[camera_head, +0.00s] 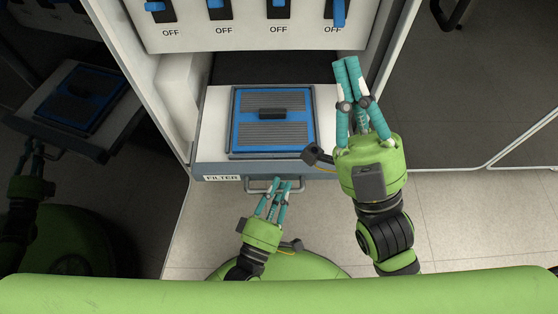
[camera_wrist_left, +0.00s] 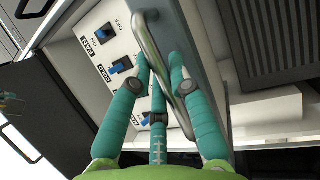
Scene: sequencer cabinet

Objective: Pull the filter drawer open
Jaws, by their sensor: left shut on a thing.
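The filter drawer (camera_head: 215,120) sits low in the cabinet with its white top showing. A blue-framed grey filter (camera_head: 271,140) lies in it. The drawer's front bears a FILTER label (camera_head: 222,178) and a metal bar handle (camera_head: 262,191). My left gripper (camera_head: 276,185) is shut on this handle. In the left wrist view the handle (camera_wrist_left: 163,55) runs between the teal fingers of the left gripper (camera_wrist_left: 160,68). My right gripper (camera_head: 346,63) is raised at the right of the drawer, with its fingers together and nothing visible between them.
A white panel (camera_head: 185,35) with blue switches, marked OFF, overhangs the drawer. A dark glossy door (camera_head: 120,180) at the left reflects my arm and the drawer. A dark grey cabinet front (camera_head: 470,90) is at the right. Pale floor tiles (camera_head: 460,225) lie clear below it.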

